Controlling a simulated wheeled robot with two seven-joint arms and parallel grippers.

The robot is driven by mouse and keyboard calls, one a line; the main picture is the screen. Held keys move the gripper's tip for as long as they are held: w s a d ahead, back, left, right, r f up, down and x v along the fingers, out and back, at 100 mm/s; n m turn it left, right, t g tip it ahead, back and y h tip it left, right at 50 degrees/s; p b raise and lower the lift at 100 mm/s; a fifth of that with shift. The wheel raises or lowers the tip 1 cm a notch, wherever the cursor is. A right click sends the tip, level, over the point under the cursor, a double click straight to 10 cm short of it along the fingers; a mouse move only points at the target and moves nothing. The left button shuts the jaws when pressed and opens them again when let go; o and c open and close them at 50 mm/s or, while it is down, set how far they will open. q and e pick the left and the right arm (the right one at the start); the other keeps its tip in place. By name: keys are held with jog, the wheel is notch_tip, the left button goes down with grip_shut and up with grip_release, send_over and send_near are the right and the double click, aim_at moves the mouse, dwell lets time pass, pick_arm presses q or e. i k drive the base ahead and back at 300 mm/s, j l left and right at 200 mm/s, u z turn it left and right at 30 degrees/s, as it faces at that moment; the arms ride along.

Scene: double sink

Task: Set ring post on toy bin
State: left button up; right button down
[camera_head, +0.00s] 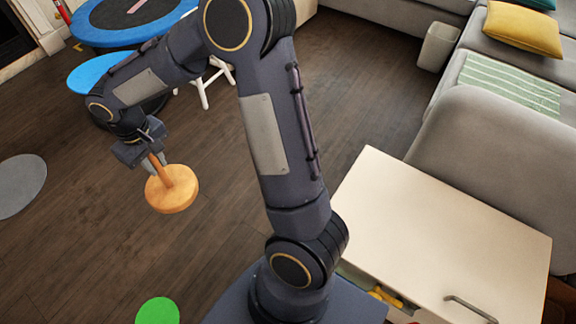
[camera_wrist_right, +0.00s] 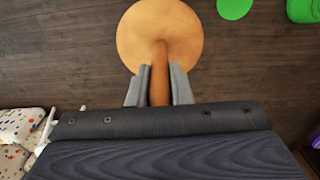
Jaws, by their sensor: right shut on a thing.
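The ring post (camera_head: 172,188) is wooden, with a round orange-tan base and a peg. My right gripper (camera_head: 152,160) is shut on its peg, and the post hangs in the air over the floor, tilted, base downward. In the right wrist view the peg (camera_wrist_right: 159,80) sits between both fingers, with the round base (camera_wrist_right: 160,30) beyond the fingertips. A cream-topped box (camera_head: 440,235) with a grey handle stands at the lower right and appears to be the toy bin; yellow things show under its near edge. The post is well apart from it. My left gripper is out of view.
A grey sofa (camera_head: 490,130) is beside the box. A green disc (camera_head: 157,311) and a grey disc (camera_head: 20,185) lie on the floor. The middle floor is clear.

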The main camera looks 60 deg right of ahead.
aim_at(440, 233)
jog(key=k+z, duration=0.1)
jog(key=z, duration=0.35)
jog(key=k+z, duration=0.1)
jog(key=z, duration=0.35)
jog(key=k+l+z, duration=0.1)
jog(key=z, duration=0.3)
